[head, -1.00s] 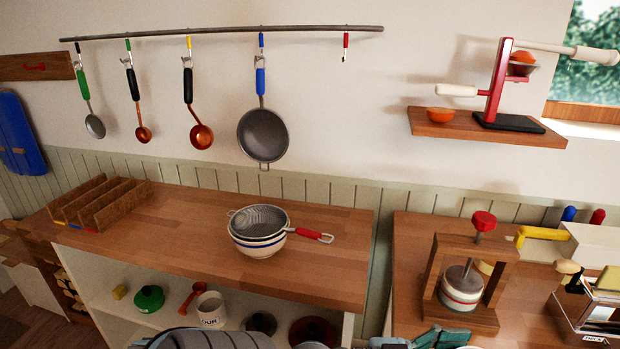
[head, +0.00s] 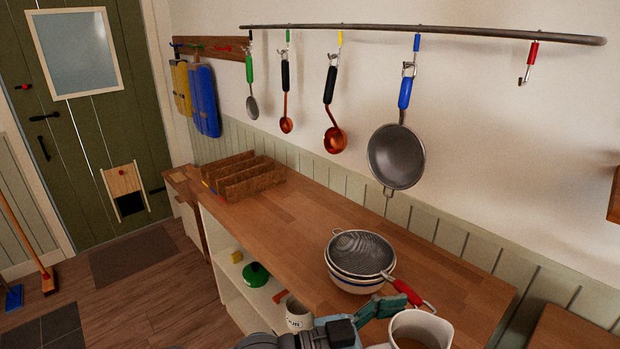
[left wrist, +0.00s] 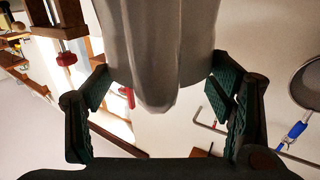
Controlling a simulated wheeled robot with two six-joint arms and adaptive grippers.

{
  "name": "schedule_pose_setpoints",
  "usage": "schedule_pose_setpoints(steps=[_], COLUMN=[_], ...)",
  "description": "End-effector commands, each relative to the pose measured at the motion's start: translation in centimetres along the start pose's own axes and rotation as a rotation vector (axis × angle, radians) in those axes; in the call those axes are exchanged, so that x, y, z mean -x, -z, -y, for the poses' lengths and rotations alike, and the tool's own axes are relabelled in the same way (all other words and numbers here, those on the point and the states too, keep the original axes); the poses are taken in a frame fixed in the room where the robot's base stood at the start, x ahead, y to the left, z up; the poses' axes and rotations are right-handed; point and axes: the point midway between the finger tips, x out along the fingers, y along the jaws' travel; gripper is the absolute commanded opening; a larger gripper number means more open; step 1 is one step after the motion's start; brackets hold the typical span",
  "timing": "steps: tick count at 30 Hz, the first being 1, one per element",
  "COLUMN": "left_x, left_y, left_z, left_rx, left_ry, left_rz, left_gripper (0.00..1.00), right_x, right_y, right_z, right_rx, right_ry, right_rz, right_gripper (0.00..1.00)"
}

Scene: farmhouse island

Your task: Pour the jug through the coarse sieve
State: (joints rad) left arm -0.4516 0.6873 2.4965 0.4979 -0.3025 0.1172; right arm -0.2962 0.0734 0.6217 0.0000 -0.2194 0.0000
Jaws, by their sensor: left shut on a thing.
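A pale jug (head: 434,322) is at the bottom of the head view, mostly cut off, with something brownish inside. My left gripper (head: 378,310) is shut on it. In the left wrist view the jug's grey-white body (left wrist: 160,45) sits between the pads of my left gripper (left wrist: 165,92). A metal sieve with a red handle (head: 362,246) rests in a white bowl with blue bands (head: 350,284) on the wooden counter. The jug is in front of and right of the bowl in the picture. A blue-handled sieve (head: 396,156) hangs on the wall. My right gripper is not in view.
Ladles and spoons hang from the wall rail (head: 430,30). A wooden rack (head: 245,178) stands at the counter's far left. The counter (head: 285,222) is clear between rack and bowl. A shelf below holds a green-lidded pot (head: 256,274) and a mug (head: 297,314).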

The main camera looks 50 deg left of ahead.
Motion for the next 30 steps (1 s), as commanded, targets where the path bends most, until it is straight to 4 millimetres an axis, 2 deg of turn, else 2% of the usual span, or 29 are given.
schedule_pose_setpoints(steps=[1, 3, 8, 11, 16, 21, 24, 27, 30], left_x=[-0.3, -0.9, -2.3, -3.1, -3.4, -1.4, 0.6, 2.5, 3.7], left_y=[1.9, 3.6, 6.1, 7.0, 8.4, 9.7, 9.4, 8.7, 8.5], left_z=[0.4, 1.6, 6.3, 10.2, 18.0, 26.3, 29.9, 32.2, 33.4], left_rx=[-0.013, -0.02, -0.035, -0.046, -0.058, -0.071, -0.076, -0.082, -0.088], left_ry=[-0.001, 0.016, 0.107, 0.192, 0.395, 0.653, 0.795, 0.902, 0.97], left_rz=[-0.007, -0.007, 0.0, 0.005, 0.019, 0.035, 0.049, 0.06, 0.068], left_gripper=[0.16, 0.16, 0.16, 0.16, 0.16, 0.16, 0.16, 0.16, 0.16], right_x=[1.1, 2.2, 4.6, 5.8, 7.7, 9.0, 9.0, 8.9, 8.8], right_y=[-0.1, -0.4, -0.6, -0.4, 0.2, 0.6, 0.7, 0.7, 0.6], right_z=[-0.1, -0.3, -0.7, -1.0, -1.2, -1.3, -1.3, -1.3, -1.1], right_rx=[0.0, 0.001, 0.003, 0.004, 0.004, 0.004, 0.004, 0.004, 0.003], right_ry=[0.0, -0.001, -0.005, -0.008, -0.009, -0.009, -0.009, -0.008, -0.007], right_rz=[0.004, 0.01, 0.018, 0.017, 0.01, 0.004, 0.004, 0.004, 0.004], right_gripper=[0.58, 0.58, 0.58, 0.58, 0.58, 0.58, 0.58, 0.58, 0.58])
